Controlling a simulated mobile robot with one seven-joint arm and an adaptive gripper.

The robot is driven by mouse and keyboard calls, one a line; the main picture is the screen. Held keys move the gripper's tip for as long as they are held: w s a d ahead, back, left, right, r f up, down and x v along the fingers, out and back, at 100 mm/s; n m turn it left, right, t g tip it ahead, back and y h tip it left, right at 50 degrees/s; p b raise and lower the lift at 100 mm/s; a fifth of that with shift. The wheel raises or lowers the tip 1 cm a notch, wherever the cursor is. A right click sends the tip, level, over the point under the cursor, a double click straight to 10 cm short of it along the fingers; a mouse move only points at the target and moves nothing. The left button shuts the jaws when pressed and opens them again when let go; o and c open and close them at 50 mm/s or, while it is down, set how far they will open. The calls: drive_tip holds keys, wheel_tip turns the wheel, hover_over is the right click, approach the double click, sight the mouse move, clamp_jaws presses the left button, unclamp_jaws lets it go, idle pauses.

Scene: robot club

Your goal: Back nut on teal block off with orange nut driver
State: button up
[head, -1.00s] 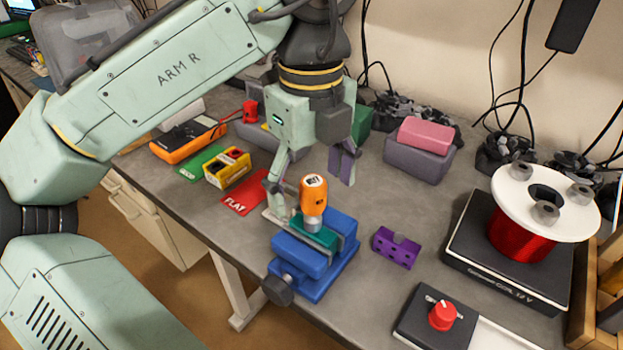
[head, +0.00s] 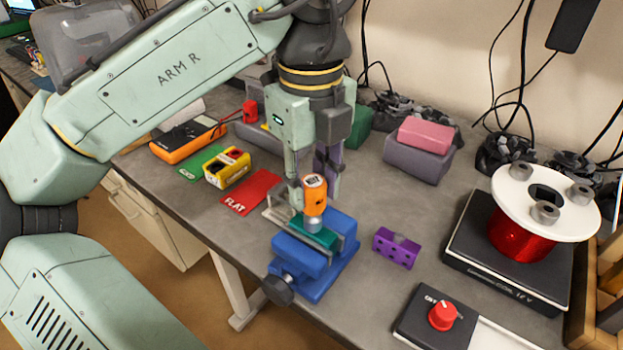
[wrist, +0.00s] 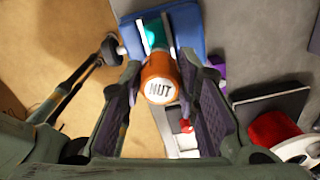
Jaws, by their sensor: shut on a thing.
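The orange nut driver (head: 315,195) stands upright over the teal block (head: 314,235), its grey shaft pointing down at the block's top. The teal block sits in the blue vise (head: 306,262). My gripper (head: 316,195) is shut on the driver's handle. In the wrist view the fingers stand on either side of the orange handle (wrist: 159,72), whose end reads "NUT". The nut itself is hidden under the driver, so I cannot tell whether the driver sits on it.
A purple block with holes (head: 396,247) lies right of the vise. A red FLAT mat (head: 251,192), a yellow box (head: 227,167) and an orange multimeter (head: 188,138) lie to the left. A red coil (head: 520,240) and a red-knobbed controller (head: 442,315) stand at right.

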clamp_jaws()
drive_tip(key=n, duration=0.5)
drive_tip(key=shift+n, duration=0.3)
drive_tip(key=n, duration=0.7)
drive_tip(key=shift+r, duration=0.1)
drive_tip(key=o, duration=0.8)
unclamp_jaws()
drive_tip(key=shift+w, duration=0.1)
drive_tip(key=o, duration=0.8)
drive_tip(key=m, duration=1.2)
drive_tip(key=shift+m, duration=0.3)
